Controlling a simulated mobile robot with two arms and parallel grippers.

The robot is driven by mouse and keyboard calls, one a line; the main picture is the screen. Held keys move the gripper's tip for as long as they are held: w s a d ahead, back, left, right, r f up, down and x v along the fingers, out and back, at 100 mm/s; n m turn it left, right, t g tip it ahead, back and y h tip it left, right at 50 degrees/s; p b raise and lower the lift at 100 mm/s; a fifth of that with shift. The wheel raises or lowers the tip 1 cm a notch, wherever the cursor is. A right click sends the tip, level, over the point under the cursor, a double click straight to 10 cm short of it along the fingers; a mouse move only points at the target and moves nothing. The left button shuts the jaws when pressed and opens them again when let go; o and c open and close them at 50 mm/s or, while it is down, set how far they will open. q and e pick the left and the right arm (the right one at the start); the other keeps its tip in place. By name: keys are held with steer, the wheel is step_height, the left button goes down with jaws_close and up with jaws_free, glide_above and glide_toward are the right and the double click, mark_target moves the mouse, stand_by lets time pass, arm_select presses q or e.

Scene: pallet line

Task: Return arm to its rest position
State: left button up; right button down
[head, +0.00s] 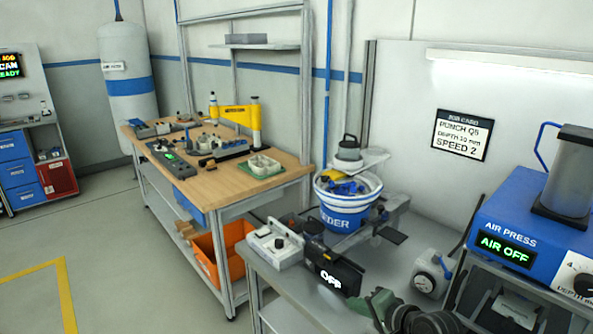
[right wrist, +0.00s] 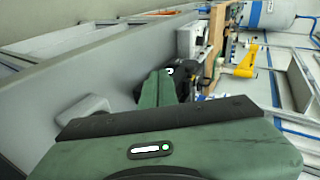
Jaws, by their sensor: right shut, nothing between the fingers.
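My right gripper (head: 372,302) shows at the bottom of the head view, green with dark joints behind it, low over the front edge of the feeder bench. In the right wrist view its two green fingers (right wrist: 158,88) are close together, with nothing visible between them. The gripper is shut and empty. My left gripper is in neither view.
Close by are the dark display reading OFF (head: 332,272), the white-and-blue feeder bowl (head: 346,220) and a white dial unit (head: 432,274). The blue air press (head: 540,222) reads AIR OFF at right. A wooden workbench (head: 285,164) stands behind. Floor at left is clear.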

steer(key=s+a+f+n+g+h, duration=0.15)
steer(key=s+f+n, duration=0.4)
steer(key=s, duration=0.55)
steer(key=s+d+f+n+g+h, duration=0.1)
steer(key=s+d+n+g+h, duration=0.15)
steer(key=s, duration=1.05)
steer(key=s+d+f+n+g+h, duration=0.1)
steer(key=s+d+n+g+h, duration=0.2)
steer(key=s, duration=0.9)
step_height(320, 180, down, 25)
steer(key=a+n+y, duration=0.1)
steer(key=a, duration=0.1)
steer(key=s+d+f+g, duration=0.1)
steer(key=s+f, duration=0.8)
steer(key=s+d+f+g+b, duration=0.1)
steer(key=s+d+f, duration=0.1)
steer(key=s+f, duration=0.7)
steer(key=shift+s+d+f+n, duration=0.15)
steer(key=shift+d+f+n, duration=0.15)
steer(key=shift+f, duration=0.35)
